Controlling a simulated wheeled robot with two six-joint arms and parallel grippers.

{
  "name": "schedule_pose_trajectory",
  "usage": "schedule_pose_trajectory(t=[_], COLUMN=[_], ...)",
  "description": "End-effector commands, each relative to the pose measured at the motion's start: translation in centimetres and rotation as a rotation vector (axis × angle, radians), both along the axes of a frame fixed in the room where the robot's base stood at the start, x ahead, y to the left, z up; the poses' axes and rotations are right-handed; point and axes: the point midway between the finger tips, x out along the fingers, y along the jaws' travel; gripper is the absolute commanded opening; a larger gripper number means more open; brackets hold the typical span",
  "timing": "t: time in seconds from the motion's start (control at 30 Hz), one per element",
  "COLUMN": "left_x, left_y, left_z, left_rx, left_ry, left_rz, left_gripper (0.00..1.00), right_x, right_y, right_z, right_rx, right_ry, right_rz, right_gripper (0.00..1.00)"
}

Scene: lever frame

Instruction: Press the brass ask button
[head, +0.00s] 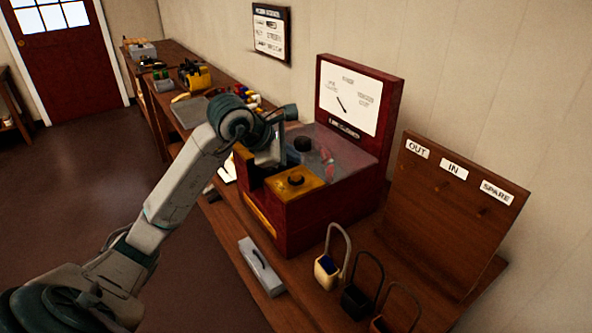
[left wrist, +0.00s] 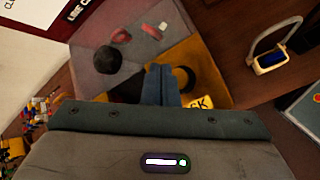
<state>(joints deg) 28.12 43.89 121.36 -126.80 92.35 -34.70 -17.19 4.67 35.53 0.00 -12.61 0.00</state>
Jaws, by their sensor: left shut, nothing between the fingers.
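The brass-yellow plate (head: 301,187) lies on the front top of a dark red box, with a dark round button or collar (head: 296,180) on it. In the left wrist view, the plate (left wrist: 203,62) carries a dark ring (left wrist: 186,78) and a yellow label ending in "SK" (left wrist: 203,103). My left gripper (left wrist: 161,72) is shut and empty. Its fingertips show just left of the ring and partly cover it; whether they touch the plate cannot be told. In the head view the left gripper (head: 274,154) is beside the plate, toward its back left. My right gripper is not in view.
A wooden board (head: 440,215) reads OUT, IN, SPARE.

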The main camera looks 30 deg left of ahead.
Motion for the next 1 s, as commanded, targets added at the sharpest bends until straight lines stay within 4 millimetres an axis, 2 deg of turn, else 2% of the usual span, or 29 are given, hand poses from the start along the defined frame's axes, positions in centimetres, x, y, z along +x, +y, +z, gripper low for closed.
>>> schedule_pose_trajectory(t=[0.03, 0.3, 1.0], left_x=[0.0, 0.0, 0.0], left_y=[0.0, 0.0, 0.0], left_z=[1.0, 3.5, 3.6], left_rx=[0.000, 0.000, 0.000], left_ry=[-0.001, -0.001, -0.001], left_rz=[0.000, 0.000, 0.001], left_gripper=[0.00, 0.00, 0.00], right_x=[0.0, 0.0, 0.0], right_y=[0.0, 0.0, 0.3], right_z=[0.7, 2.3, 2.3], right_rx=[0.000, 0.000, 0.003], right_ry=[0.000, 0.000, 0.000], right_rz=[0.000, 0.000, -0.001], right_gripper=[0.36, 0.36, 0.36])
